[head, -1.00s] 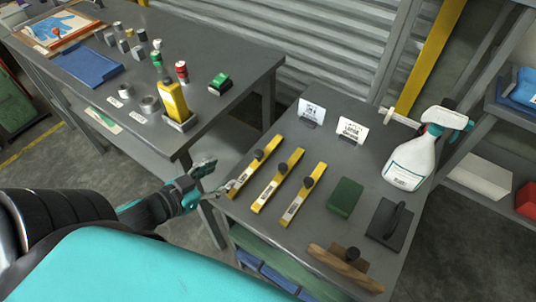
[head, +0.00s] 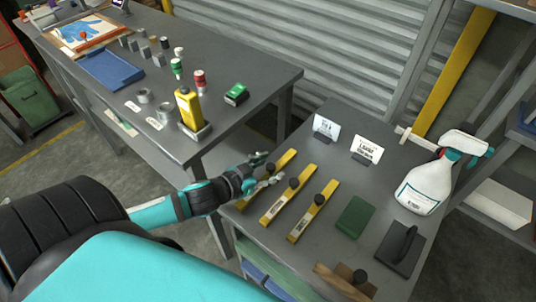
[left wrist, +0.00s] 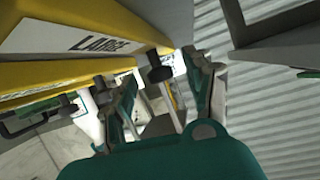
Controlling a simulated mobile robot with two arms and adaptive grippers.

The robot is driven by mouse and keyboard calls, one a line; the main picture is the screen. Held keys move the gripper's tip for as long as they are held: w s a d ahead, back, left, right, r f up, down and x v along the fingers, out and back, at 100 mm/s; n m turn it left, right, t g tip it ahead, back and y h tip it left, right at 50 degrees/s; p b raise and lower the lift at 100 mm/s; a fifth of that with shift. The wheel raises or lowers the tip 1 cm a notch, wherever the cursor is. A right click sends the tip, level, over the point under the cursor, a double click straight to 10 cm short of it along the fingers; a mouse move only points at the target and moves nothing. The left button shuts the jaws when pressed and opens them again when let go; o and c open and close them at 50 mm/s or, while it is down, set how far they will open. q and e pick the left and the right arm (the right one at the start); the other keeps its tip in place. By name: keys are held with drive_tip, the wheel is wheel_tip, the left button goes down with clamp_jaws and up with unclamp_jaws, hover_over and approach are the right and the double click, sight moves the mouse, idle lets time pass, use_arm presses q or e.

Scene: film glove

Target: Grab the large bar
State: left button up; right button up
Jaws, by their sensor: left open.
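Three yellow bars with black knobs lie side by side on the right grey table: a left bar (head: 286,158), a middle bar (head: 273,209) and a right bar (head: 305,224). In the left wrist view the nearest yellow bar (left wrist: 60,74) carries a white label that seems to read "LARGE". My left gripper (head: 265,170) is open at the left bar, partly covering it. In the left wrist view its fingers (left wrist: 160,95) stand apart with a black knob (left wrist: 160,72) in view between them. I cannot tell whether they touch it. My right gripper is not in view.
A green block (head: 355,217), a black handled tool (head: 402,248) and a wooden piece with a knob (head: 340,284) lie right of the bars. Small signs (head: 326,126) and a spray bottle (head: 424,188) stand behind. The left table (head: 240,75) holds several small items.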

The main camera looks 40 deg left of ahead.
sight(279, 166)
use_arm(q)
drive_tip(key=x, duration=0.5)
drive_tip(key=shift+w+a+p, duration=0.15)
drive_tip(key=shift+p, duration=0.2)
clamp_jaws()
